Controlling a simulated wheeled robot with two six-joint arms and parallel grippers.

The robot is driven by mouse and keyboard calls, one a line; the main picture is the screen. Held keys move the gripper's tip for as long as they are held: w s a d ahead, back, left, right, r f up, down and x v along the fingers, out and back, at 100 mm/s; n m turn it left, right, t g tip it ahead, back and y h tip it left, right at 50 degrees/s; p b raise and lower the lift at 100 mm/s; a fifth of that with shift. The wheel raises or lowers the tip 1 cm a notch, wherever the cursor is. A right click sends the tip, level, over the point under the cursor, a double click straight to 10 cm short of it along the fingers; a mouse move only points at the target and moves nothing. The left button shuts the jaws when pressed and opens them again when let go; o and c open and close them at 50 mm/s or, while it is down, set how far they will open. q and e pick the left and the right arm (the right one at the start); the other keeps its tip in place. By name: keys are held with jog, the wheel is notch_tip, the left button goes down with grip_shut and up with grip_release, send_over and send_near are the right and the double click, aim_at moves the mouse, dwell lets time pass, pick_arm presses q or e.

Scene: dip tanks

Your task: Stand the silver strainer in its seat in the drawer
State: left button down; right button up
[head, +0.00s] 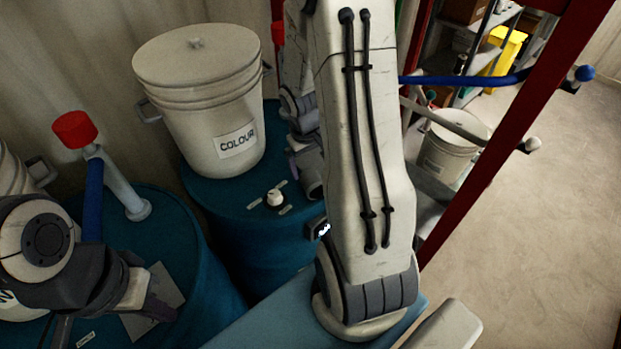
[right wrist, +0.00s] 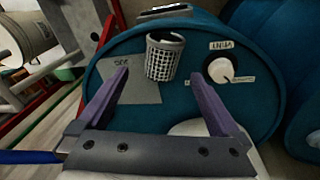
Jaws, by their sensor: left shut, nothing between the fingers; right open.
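In the right wrist view, a silver-grey perforated strainer (right wrist: 163,58) stands on a blue drum top, beside a grey sheet. My right gripper (right wrist: 160,78) is open, its two purple fingers apart. The strainer appears between and beyond the fingertips, and nothing is held. My left gripper (head: 158,308) is shut and empty at the lower left, over another blue drum. I cannot make out the drawer or the seat in either view.
A white dial (right wrist: 220,70) sits right of the strainer. In the head view, a lidded COLOUR bucket (head: 205,105) stands on a blue drum (head: 235,235). A red-capped post (head: 120,185) rises near my left arm. A red frame post (head: 500,120) stands at right, with clear floor beyond.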

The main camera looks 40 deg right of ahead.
aim_at(312, 178)
jog(key=f, duration=0.4)
jog(key=f+b, duration=0.1)
jog(key=f, duration=0.1)
jog(key=shift+w+d+f, duration=0.25)
jog(key=shift+d+f, duration=0.1)
jog(key=shift+f, duration=0.05)
jog(key=shift+r, duration=0.1)
grip_shut()
jog(key=shift+r, duration=0.1)
